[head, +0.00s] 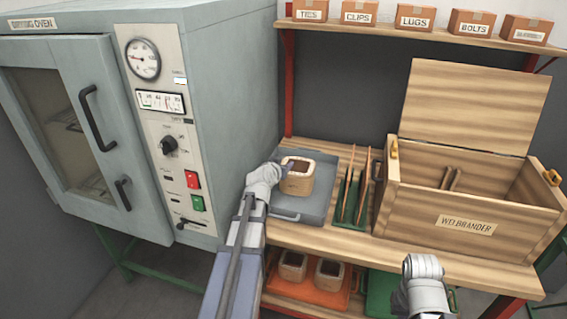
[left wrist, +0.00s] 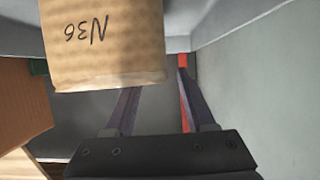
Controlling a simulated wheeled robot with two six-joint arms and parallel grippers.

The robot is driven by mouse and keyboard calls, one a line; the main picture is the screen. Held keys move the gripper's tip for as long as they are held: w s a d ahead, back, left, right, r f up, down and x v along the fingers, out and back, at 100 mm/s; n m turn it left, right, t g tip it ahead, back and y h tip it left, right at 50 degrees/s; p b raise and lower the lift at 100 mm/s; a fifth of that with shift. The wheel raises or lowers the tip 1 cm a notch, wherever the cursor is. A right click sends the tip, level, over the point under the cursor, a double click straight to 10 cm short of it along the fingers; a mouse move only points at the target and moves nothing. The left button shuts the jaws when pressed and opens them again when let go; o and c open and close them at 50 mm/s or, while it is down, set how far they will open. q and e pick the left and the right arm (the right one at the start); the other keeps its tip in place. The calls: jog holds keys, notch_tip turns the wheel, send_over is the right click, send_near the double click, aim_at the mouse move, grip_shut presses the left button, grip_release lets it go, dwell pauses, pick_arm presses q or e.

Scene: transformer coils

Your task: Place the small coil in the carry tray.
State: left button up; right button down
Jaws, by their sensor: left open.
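A small tan coil (head: 299,180) with a dark square opening stands upright in the grey tray (head: 313,212) on the wooden bench. In the left wrist view the coil (left wrist: 105,45) shows the handwritten mark N36. My left gripper (head: 286,169) is at the coil's left side in the head view, overlapping its upper edge. In the left wrist view its two fingers (left wrist: 157,100) are apart with no coil clamped between them; the coil is mostly left of them. Whether a finger touches the coil cannot be told. My right gripper (head: 437,290) is low at the front right; its fingertips are unclear.
Two more coils (head: 292,265) stand in an orange tray (head: 320,298) on the lower shelf. A green rack (head: 349,214) and an open wooden box (head: 460,200) are right of the grey tray. A grey oven (head: 225,100) stands close on the left.

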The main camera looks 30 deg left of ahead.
pick_arm(q)
jog(key=p+v, duration=0.3)
jog(key=v, duration=0.7)
jog(key=shift+s, duration=0.35)
jog(key=shift+d, duration=0.2)
jog(key=s+d+f+m+g+h+p, duration=0.1)
jog(key=d+g+p, duration=0.1)
jog(key=d, duration=0.6)
jog(key=s+d+f+m+g+h+p, duration=0.1)
jog(key=d+f+m+g+h, duration=0.1)
jog(key=d, duration=0.6)
jog(key=s+d+f+m+g+h+p, duration=0.1)
jog(key=d+g+h+p, duration=0.1)
jog(key=d, duration=0.6)
jog(key=shift+d+f+m+p, duration=0.1)
jog(key=shift+f+m+p, duration=0.1)
jog(key=shift+m+p, duration=0.1)
jog(key=s+d+m+g+y+p, duration=0.2)
jog(key=s+d+g, duration=0.5)
jog(key=s+d, duration=0.4)
jog(key=shift+s+d+r+y+p, duration=0.25)
jog(key=shift+s+y+p, duration=0.7)
jog(key=shift+s, duration=1.05)
jog(key=shift+a+h, duration=0.1)
jog(key=shift+h, duration=0.15)
